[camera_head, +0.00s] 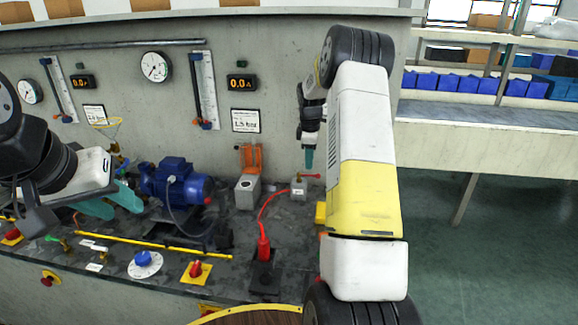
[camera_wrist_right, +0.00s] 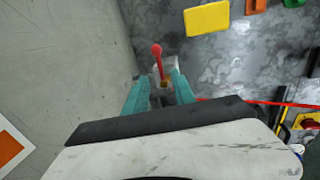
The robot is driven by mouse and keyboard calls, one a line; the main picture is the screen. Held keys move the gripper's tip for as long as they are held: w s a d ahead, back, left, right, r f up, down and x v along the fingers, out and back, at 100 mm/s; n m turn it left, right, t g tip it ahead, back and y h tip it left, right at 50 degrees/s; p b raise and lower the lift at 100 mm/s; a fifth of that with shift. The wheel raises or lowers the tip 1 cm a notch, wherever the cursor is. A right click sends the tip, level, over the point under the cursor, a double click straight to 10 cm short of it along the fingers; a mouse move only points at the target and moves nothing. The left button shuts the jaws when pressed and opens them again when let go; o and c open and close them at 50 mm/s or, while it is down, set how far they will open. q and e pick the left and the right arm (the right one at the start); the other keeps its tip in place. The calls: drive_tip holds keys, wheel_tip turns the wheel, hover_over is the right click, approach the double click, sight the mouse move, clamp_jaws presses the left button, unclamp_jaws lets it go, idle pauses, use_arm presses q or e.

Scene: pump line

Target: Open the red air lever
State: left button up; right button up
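The red air lever (camera_head: 311,176) sticks out sideways from the top of a small grey valve block (camera_head: 299,189) on the bench. In the right wrist view the lever (camera_wrist_right: 158,62) has a round red end and a brass-coloured base, just beyond my fingers. My right gripper (camera_head: 309,158) points down over the valve block. Its teal fingers (camera_wrist_right: 160,88) are apart with nothing clamped between them; whether either touches the lever I cannot tell. My left gripper (camera_head: 121,203) hangs above the bench at the left, its teal fingers apart and empty.
A blue pump motor (camera_head: 175,183) stands beside my left gripper. A red hose (camera_head: 267,207) runs from near the valve to a red plug (camera_head: 263,247). An orange part in a grey holder (camera_head: 248,190) stands left of the valve. The wall with gauges (camera_head: 156,67) rises close behind.

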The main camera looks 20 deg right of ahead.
drive_tip(key=f, duration=0.3)
drive_tip(key=w+f, duration=0.1)
drive_tip(key=f, duration=0.1)
drive_tip(key=shift+d+f, duration=0.2)
drive_tip(key=shift+d, duration=0.05)
clamp_jaws()
idle(1.2)
